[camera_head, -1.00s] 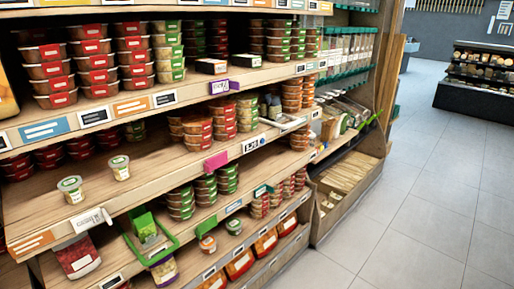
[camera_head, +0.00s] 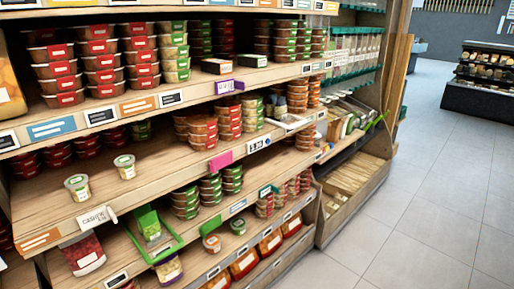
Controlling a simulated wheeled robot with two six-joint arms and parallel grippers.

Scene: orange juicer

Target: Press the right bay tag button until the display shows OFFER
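On the middle shelf edge is a dark-framed price display (camera_head: 258,144) with white digits that look like a price; they are too small to read surely. I see no word OFFER on it. A pink tag (camera_head: 219,161) sticks out to its left on the same edge. A purple tag (camera_head: 228,86) hangs on the shelf edge above. A white tag (camera_head: 97,218) with small lettering stands out at the left. I cannot make out a button on any of them. Neither of my grippers is in view.
Stacked red- and green-labelled tubs (camera_head: 201,131) fill the shelves. Two small cups (camera_head: 124,167) stand near the middle shelf's front left. A green-framed holder (camera_head: 152,235) juts out below. A wooden bin (camera_head: 352,185) stands at the right end. The tiled floor (camera_head: 430,200) is clear.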

